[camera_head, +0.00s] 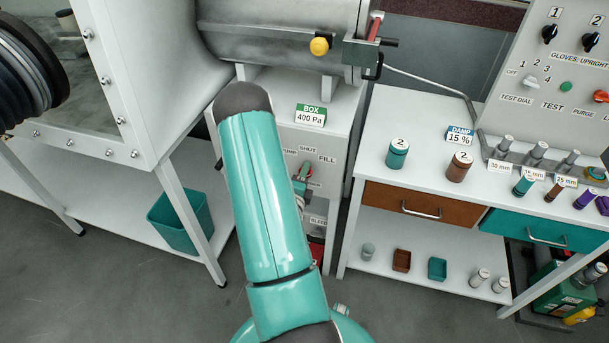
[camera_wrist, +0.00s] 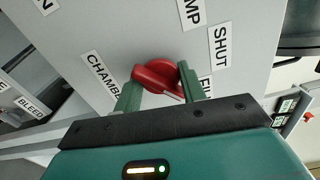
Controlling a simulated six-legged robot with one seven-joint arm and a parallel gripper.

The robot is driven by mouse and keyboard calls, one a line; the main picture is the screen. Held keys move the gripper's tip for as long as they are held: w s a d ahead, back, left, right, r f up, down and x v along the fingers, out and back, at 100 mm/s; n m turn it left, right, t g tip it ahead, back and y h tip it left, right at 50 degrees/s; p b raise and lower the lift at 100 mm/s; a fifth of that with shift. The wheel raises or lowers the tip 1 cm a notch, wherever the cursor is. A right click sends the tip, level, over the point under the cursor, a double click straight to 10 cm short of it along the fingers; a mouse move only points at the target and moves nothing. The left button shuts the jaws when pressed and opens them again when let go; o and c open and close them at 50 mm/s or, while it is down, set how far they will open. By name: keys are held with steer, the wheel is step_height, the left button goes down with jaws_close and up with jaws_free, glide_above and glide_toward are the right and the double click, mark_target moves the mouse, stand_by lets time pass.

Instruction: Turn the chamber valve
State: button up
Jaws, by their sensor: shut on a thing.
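The chamber valve is a red knob (camera_wrist: 158,73) on a pale panel in the wrist view. Labels around it read CHAMBER (camera_wrist: 103,73), SHUT (camera_wrist: 219,45), one ending in MP, and a partly hidden FILL. My gripper (camera_wrist: 161,88) is shut on the knob, with one green finger at each side of its handle. The handle's pointer end lies between the fingers, toward the gripper body. In the head view my gripper (camera_head: 301,184) is at the panel under the chamber, largely behind my own arm, and only a bit of the red knob (camera_head: 309,170) shows.
A green-topped sign (camera_head: 310,115) reading BOX 400 Pa stands above the panel. A white bench (camera_head: 425,125) with jars is close on the right. A teal bin (camera_head: 180,222) sits at lower left.

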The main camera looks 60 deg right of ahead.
steer(key=o, duration=1)
steer(key=shift+c, duration=0.2)
steer(key=s+a, duration=0.2)
steer(key=a, duration=1.1)
steer(key=shift+a, duration=0.35)
